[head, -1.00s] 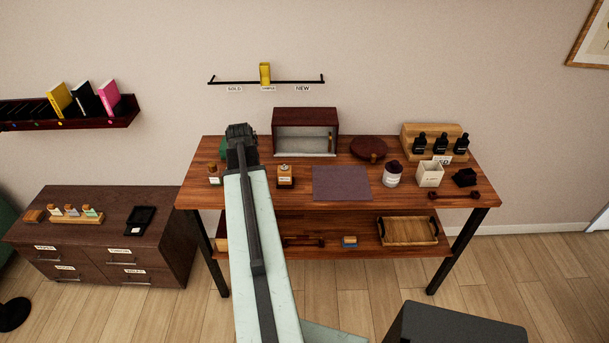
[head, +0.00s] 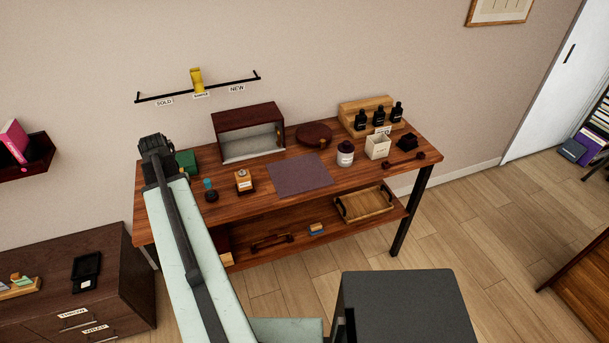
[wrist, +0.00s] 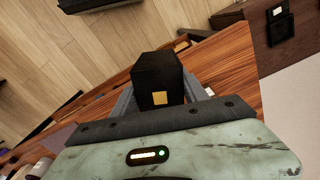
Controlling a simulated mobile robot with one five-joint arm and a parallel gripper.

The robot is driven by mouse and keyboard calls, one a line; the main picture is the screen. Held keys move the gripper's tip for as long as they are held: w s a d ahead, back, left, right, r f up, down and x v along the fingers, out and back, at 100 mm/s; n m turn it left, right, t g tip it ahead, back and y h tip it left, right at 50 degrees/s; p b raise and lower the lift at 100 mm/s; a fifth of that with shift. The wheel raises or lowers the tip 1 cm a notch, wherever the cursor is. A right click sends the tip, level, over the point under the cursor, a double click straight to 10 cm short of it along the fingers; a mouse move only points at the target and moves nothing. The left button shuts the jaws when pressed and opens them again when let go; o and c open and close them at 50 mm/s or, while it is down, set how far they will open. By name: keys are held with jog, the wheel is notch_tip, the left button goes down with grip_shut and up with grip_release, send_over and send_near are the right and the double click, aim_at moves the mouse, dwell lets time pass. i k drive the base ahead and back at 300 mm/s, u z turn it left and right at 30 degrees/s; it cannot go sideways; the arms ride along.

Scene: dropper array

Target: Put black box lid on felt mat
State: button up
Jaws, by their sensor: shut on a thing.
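My gripper (wrist: 158,88) is shut on a black block-shaped piece with a small gold square, which I take for the black box lid (wrist: 155,72). In the head view my gripper (head: 155,146) is above the left end of the wooden table, and the lid cannot be told apart from the dark gripper. The felt mat (head: 300,175) is a flat purple-grey rectangle in the middle of the tabletop. It looks bare and lies to the right of my gripper, apart from it.
Left of the mat stand an amber bottle (head: 244,181) and a teal-topped dropper (head: 210,190). An open-fronted box (head: 248,133) and a round dark red piece (head: 314,134) stand behind it. A white jar (head: 345,154) and cream box (head: 377,147) are to its right.

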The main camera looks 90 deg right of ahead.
aim_at(299, 173)
jog(key=z, duration=1.85)
jog(key=i, duration=0.85)
jog(key=u, duration=0.1)
